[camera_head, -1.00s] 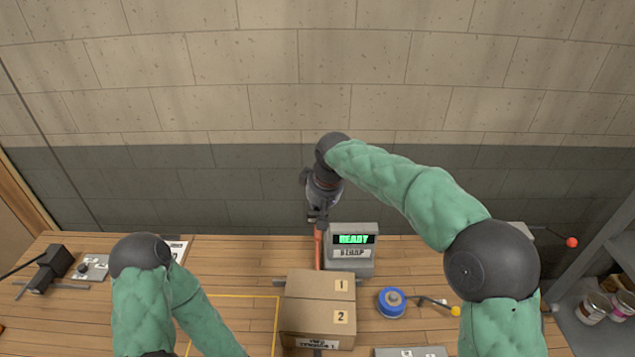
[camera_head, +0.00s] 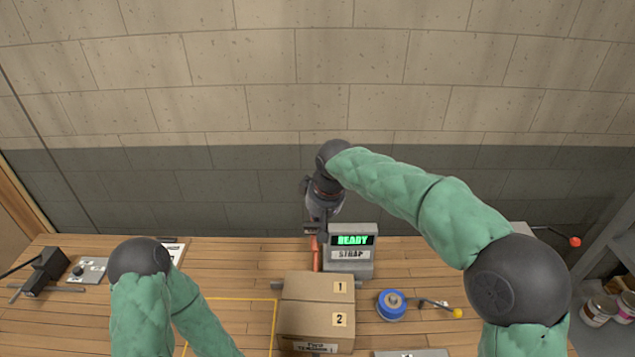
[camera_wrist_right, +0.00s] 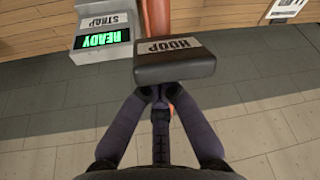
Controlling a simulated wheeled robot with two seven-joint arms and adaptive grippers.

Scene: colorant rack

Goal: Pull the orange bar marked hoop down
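The orange bar (camera_head: 317,260) stands beside the left side of the grey READY/STRAP unit (camera_head: 348,266). In the right wrist view the orange bar (camera_wrist_right: 156,16) runs to a black block marked HOOP (camera_wrist_right: 175,60). My right gripper (camera_head: 317,230) is at the upper end of the bar. In the right wrist view its fingers (camera_wrist_right: 162,92) reach to the HOOP block, which hides their tips, so their grip cannot be told. A small orange patch shows between the fingers. My left arm (camera_head: 140,290) is at the lower left; its gripper is out of view.
A cardboard box marked 1 and 2 (camera_head: 305,316) stands in front of the unit. A blue roll (camera_head: 391,305) and a yellow-knobbed lever (camera_head: 442,308) are to its right. Black and grey devices (camera_head: 48,270) sit at the far left. The wall is behind.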

